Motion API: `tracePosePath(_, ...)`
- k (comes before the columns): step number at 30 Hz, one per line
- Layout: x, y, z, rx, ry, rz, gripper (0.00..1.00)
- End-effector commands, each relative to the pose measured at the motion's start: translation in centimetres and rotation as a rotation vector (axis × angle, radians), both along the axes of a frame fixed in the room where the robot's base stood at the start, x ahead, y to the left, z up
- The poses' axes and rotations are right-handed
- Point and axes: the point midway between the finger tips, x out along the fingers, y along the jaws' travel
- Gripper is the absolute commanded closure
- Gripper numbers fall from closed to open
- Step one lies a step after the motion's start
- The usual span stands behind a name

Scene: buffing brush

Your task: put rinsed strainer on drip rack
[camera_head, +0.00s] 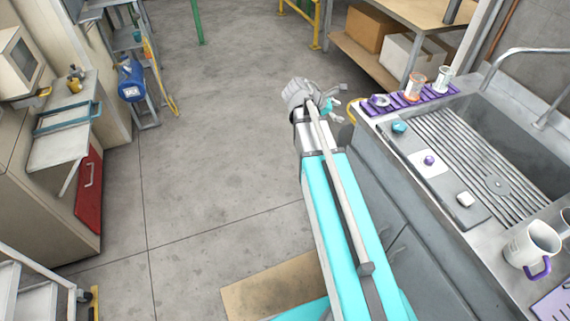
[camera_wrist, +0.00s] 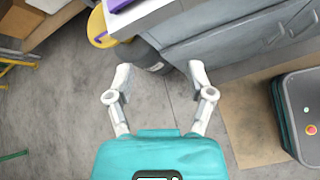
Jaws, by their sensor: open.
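A small round grey disc (camera_head: 497,185), which may be the strainer, lies on the ribbed floor of the sink (camera_head: 470,150). A purple rack (camera_head: 396,105) stands at the far end of the counter and holds several small items, including an orange-tinted cup (camera_head: 414,86) and a clear cup (camera_head: 442,79). Its corner also shows in the wrist view (camera_wrist: 118,4). I cannot tell for sure that it is the drip rack. My gripper (camera_head: 335,104) is open and empty, over the floor left of the counter; its spread fingers show in the wrist view (camera_wrist: 160,70).
A grey strip (camera_head: 425,168) on the sink's near edge carries several small items. A white mug (camera_head: 532,243) with a purple handle stands near another purple piece (camera_head: 556,302). Boxes (camera_head: 410,55) sit on shelving behind.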

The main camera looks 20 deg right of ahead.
Motion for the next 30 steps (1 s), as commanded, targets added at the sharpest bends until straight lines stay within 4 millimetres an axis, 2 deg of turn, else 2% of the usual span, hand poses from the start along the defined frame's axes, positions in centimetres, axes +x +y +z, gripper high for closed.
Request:
tracePosePath(1, -1.0, 1.2, -0.7, 0.055, -0.053, -0.040, 0.31)
tracePosePath(9, -4.7, 8.4, -4.4, 0.377, -0.322, -0.352, 0.31)
tracePosePath(15, -7.7, 14.1, -6.3, 0.590, -0.445, -0.634, 0.31)
tracePosePath(21, -10.7, 19.4, -7.2, 0.754, -0.499, -0.925, 0.31)
tracePosePath(25, -11.9, 21.7, -7.4, 0.812, -0.505, -1.064, 0.31)
tracePosePath(30, -12.6, 23.0, -7.4, 0.843, -0.504, -1.151, 0.31)
